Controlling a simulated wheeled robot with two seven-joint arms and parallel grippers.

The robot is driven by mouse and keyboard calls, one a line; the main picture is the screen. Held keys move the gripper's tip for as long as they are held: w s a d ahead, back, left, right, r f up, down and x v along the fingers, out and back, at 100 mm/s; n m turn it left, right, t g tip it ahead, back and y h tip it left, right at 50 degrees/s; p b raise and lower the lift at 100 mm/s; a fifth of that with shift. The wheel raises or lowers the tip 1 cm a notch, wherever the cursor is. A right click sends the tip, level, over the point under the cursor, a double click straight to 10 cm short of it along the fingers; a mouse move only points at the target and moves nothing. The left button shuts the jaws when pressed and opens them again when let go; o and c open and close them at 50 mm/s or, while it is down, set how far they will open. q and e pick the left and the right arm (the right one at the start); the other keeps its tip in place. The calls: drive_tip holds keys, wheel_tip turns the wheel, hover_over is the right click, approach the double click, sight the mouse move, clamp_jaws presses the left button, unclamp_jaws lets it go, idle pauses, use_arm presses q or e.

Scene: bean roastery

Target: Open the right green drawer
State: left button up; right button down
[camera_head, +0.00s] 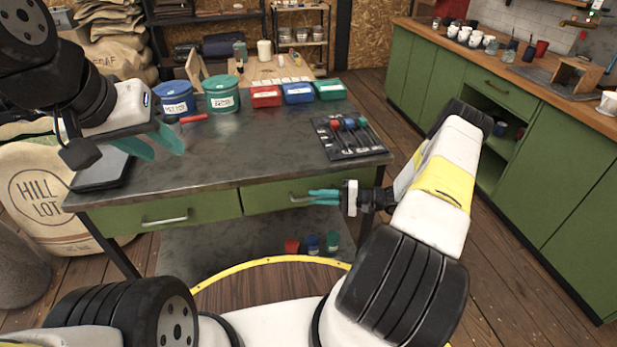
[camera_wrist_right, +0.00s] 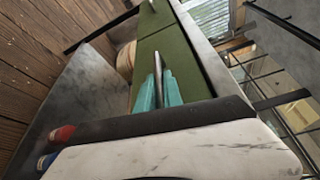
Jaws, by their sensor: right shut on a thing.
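The right green drawer (camera_head: 265,199) is in the front of the dark-topped workbench and looks flush with the left drawer. Its light metal handle (camera_head: 298,198) is partly hidden by my right gripper (camera_head: 314,197). In the right wrist view the teal fingers of that gripper (camera_wrist_right: 158,92) are shut on the handle (camera_wrist_right: 157,66), one on each side, against the green drawer front (camera_wrist_right: 182,62). My left gripper (camera_head: 166,154) is open and empty, above the left part of the bench top.
On the bench top (camera_head: 250,150) stand a blue tin (camera_head: 176,103), a green tin (camera_head: 222,100), small coloured boxes and a tool mat (camera_head: 348,150). The left green drawer (camera_head: 195,209) looks closed. Small cups sit on the shelf below. Green cabinets (camera_head: 560,170) line the right.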

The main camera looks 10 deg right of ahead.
idle(0.8)
drive_tip(key=s+d, duration=0.1)
drive_tip(key=s, duration=3.1)
drive_tip(key=shift+s, duration=0.3)
drive_tip(key=shift+d, duration=0.1)
drive_tip(key=c, duration=1.5)
unclamp_jaws()
drive_tip(key=v, duration=0.7)
drive_tip(key=shift+s+d, duration=0.15)
drive_tip(key=shift+d, duration=0.2)
